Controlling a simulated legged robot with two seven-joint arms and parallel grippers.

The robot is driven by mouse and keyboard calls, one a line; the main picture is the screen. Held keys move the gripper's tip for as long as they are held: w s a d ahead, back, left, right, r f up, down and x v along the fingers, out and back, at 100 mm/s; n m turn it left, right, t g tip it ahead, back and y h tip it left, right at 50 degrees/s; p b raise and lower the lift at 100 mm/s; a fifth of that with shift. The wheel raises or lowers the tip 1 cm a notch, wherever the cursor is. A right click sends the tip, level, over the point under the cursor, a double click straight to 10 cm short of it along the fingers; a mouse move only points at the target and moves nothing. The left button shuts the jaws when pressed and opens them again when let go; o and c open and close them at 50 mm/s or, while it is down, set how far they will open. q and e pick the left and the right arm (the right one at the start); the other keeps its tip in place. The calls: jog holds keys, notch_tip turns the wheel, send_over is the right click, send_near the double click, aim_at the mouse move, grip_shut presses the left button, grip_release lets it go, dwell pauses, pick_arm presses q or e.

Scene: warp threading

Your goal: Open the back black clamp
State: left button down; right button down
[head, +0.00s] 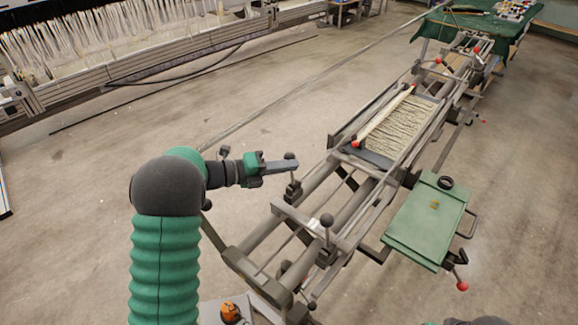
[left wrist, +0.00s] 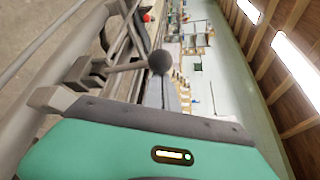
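A black ball-knobbed clamp (head: 293,188) stands on the near left part of the grey frame (head: 345,215). A second black ball-knobbed lever (head: 327,221) stands nearer to me on the frame. My left gripper (head: 284,165) points right, with its tip at the first clamp's knob; I cannot tell whether it touches. In the left wrist view, a black knob (left wrist: 160,62) on a grey lever stands just beyond the gripper's green body. The finger gap does not show clearly.
A rolled warp (head: 405,128) with a pale, red-ended rod (head: 385,116) lies farther along the frame. A green tray (head: 425,220) sits at the frame's right side. A loom with hanging threads (head: 90,45) stands at the upper left. The floor between is mostly clear.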

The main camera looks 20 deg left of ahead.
pick_arm(q)
jog(key=v, duration=1.7)
jog(key=shift+f+b, duration=0.2)
jog(key=shift+b, duration=0.15)
